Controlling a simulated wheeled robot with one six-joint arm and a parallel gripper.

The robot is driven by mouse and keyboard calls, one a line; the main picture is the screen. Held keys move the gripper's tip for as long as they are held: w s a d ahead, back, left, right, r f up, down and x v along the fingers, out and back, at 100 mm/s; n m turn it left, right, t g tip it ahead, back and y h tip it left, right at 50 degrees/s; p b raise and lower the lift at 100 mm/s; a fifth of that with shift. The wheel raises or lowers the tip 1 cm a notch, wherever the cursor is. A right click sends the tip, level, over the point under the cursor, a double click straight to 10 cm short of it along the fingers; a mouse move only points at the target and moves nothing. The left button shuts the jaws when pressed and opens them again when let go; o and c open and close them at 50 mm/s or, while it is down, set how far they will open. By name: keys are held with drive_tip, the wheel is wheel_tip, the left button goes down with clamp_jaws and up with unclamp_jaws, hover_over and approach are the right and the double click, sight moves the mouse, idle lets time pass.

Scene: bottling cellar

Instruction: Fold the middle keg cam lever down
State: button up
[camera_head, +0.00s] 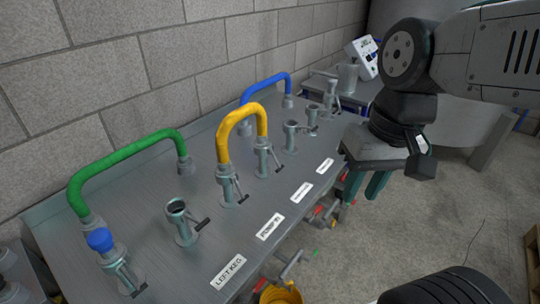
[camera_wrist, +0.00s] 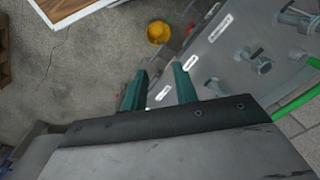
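A steel bench (camera_head: 145,235) carries a row of upright couplings with small dark-tipped cam levers. A front label (camera_head: 228,271) reads LEFT KEG; the other labels (camera_head: 269,227) are too small to read surely, so I cannot tell which lever is the middle keg's. The open coupling (camera_head: 182,222) behind the left label has its lever sticking out sideways.
A blue hose (camera_head: 265,85) arches behind. Red-handled valves (camera_head: 320,211) jut below the front edge. A yellow bucket (camera_head: 280,294) stands on the floor. Floor right of the bench is mostly clear.

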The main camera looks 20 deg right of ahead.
drive_tip(key=w+a+f+m+y, duration=0.3)
drive_tip(key=w+m+y, duration=0.25)
drive_tip(key=w, duration=0.35)
drive_tip(key=w+a+f+m+y, duration=0.3)
drive_tip(key=w+m+y, duration=0.1)
drive_tip(key=w+m, duration=0.4)
drive_tip(key=w+d+f+m+t, duration=0.4)
drive_tip(key=w+d+f+m, duration=0.1)
drive_tip(key=w+f+m, duration=0.25)
drive_tip(key=w+d+f+m+t, duration=0.5)
drive_tip(key=w+f+m, duration=0.15)
drive_tip(key=w, duration=0.25)
drive_tip(key=shift+n+h, duration=0.35)
drive_tip(key=x, duration=0.7)
drive_tip(key=shift+s+a+f, duration=0.15)
drive_tip(key=shift+a+f, duration=0.2)
drive_tip(key=shift+f, duration=0.05)
clamp_jaws()
drive_tip(key=shift+d, duration=0.1)
